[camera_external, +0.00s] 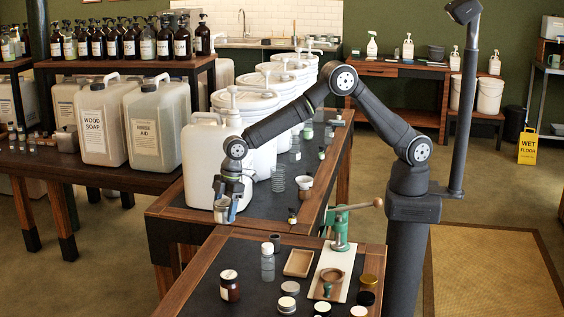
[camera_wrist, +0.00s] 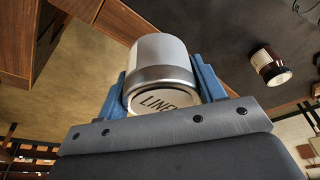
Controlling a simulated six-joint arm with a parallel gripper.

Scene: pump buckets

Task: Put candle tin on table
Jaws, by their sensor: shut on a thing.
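The candle tin (camera_wrist: 158,66) is a silver metal cylinder with a pale label on its end, on which "LINE" can be read. In the wrist view it sits between the two blue fingers of my gripper (camera_wrist: 165,90), which is shut on it. The front table (camera_external: 205,290) has a dark top with a wooden rim.
On the front table stand an amber jar (camera_external: 230,287), a clear bottle (camera_external: 267,262), a wooden tray (camera_external: 299,263), several small lids and a green press (camera_external: 341,230). A large white jug (camera_external: 206,160) stands close behind my gripper. The front table's left part looks clear.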

